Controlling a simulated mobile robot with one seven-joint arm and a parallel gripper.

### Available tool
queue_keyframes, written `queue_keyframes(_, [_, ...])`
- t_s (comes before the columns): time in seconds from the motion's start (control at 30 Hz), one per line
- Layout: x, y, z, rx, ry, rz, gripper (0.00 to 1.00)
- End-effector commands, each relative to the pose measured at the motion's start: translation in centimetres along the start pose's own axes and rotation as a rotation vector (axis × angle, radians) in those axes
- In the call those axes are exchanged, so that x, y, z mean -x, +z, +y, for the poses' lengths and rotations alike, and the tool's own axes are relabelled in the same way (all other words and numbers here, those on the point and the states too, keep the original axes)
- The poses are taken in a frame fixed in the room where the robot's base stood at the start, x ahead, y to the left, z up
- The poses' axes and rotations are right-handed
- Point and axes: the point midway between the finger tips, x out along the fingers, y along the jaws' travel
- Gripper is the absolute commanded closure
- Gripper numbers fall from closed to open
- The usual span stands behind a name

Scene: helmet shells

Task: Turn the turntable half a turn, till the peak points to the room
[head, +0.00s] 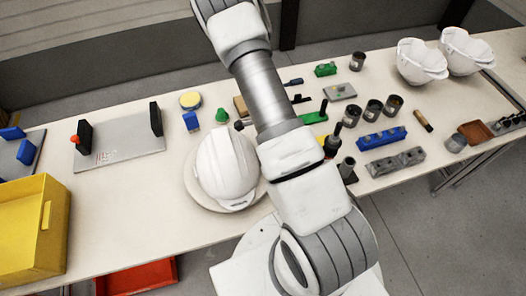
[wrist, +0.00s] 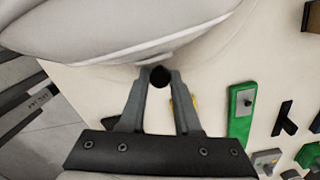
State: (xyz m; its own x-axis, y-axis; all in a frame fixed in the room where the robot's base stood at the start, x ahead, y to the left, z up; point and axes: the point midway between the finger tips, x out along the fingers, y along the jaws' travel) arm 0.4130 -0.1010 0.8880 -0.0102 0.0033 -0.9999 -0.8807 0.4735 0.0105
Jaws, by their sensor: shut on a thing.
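A white helmet shell (head: 222,165) lies dome up on the pale round turntable (head: 203,202), near the middle of the table. Its lower rim shows toward the table's front edge; which part is the peak I cannot tell for sure. In the wrist view the helmet's side (wrist: 120,35) fills the top. My gripper (wrist: 159,73) is just beside it, its two fingers shut on a round black knob (wrist: 160,78). In the head view my arm hides the gripper and the turntable's right side.
Right of the helmet stand several grey cups (head: 373,110), a blue block (head: 381,138) and a green tool (head: 314,116). A yellow crate (head: 30,235) is at the left. Two white shells (head: 421,62) (head: 466,52) stand back right.

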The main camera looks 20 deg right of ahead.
Motion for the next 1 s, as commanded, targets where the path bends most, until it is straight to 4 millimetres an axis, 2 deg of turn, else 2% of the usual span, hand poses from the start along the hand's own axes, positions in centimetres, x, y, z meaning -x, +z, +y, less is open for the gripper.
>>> queue_keyframes(0.03, [0.54,0.16,-0.7,0.003,-0.015,-0.005,1.0])
queue_keyframes(0.53, [0.7,-0.01,-1.11,0.005,-0.023,-0.004,1.0])
queue_keyframes(0.57, [0.7,-0.02,-1.11,0.004,-0.023,-0.004,0.66])
queue_keyframes(0.7, [0.62,-0.04,-1.03,0.005,-0.021,-0.003,0.41])
queue_keyframes(0.73, [0.6,-0.04,-0.99,0.005,-0.02,-0.003,0.39])
queue_keyframes(1.0, [0.51,-0.09,-0.7,0.005,-0.014,-0.002,0.39])
